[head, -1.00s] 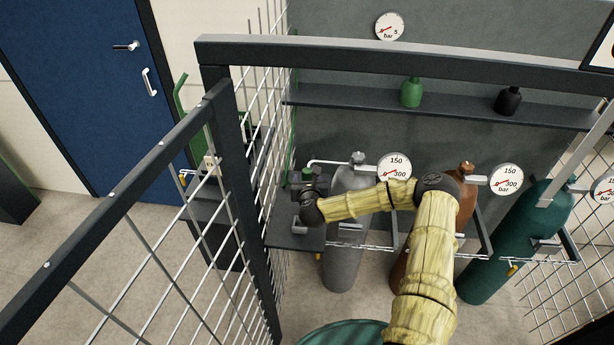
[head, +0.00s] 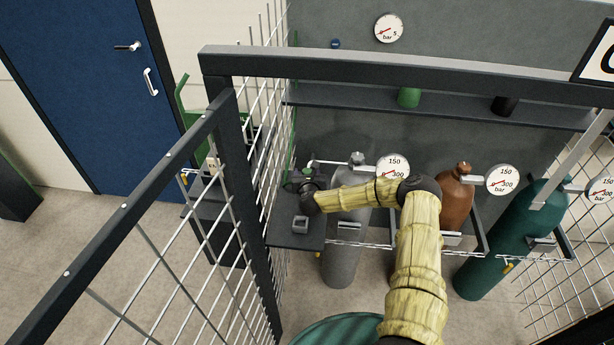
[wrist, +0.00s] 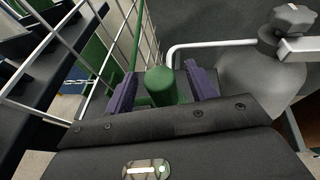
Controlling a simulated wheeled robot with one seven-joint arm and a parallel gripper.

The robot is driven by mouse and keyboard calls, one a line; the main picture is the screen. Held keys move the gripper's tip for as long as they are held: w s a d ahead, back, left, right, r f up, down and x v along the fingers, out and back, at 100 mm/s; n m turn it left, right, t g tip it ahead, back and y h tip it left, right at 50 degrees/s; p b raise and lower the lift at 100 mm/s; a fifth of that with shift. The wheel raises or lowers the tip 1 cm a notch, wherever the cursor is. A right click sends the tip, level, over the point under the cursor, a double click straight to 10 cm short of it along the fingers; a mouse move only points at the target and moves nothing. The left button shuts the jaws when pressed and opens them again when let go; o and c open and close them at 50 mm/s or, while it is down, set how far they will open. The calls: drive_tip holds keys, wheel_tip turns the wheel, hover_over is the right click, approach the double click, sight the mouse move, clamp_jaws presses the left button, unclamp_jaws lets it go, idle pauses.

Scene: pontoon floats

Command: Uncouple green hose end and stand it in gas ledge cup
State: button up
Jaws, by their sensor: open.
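The green hose end (wrist: 160,86) is a short upright green cylinder in the wrist view. My gripper (wrist: 163,84) has its two purple fingers apart, one on each side of it, with gaps visible. In the head view my gripper (head: 307,184) is at the back of the dark gas ledge (head: 287,240), and mostly hides the hose end. A small grey square cup (head: 301,225) sits on the ledge in front of my gripper and looks empty. The green hose (head: 290,158) runs up beside the mesh. The coupling below the hose end is hidden.
A grey gas cylinder (head: 345,245) with a white pipe stands right of the ledge. Brown (head: 456,200) and teal (head: 515,240) cylinders stand farther right. A mesh fence (head: 238,235) with dark rails closes the left side and passes in front.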

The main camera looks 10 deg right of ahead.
drive_tip(key=shift+w, duration=0.2)
idle(0.4)
drive_tip(key=c, duration=1.1)
wheel_tip(320, 180, up, 10)
drive_tip(key=b, duration=0.3)
drive_tip(key=shift+f+b, duration=0.1)
drive_tip(key=shift+b, duration=0.2)
drive_tip(key=shift+r+p, duration=1.65)
drive_tip(key=shift+r, duration=1.3)
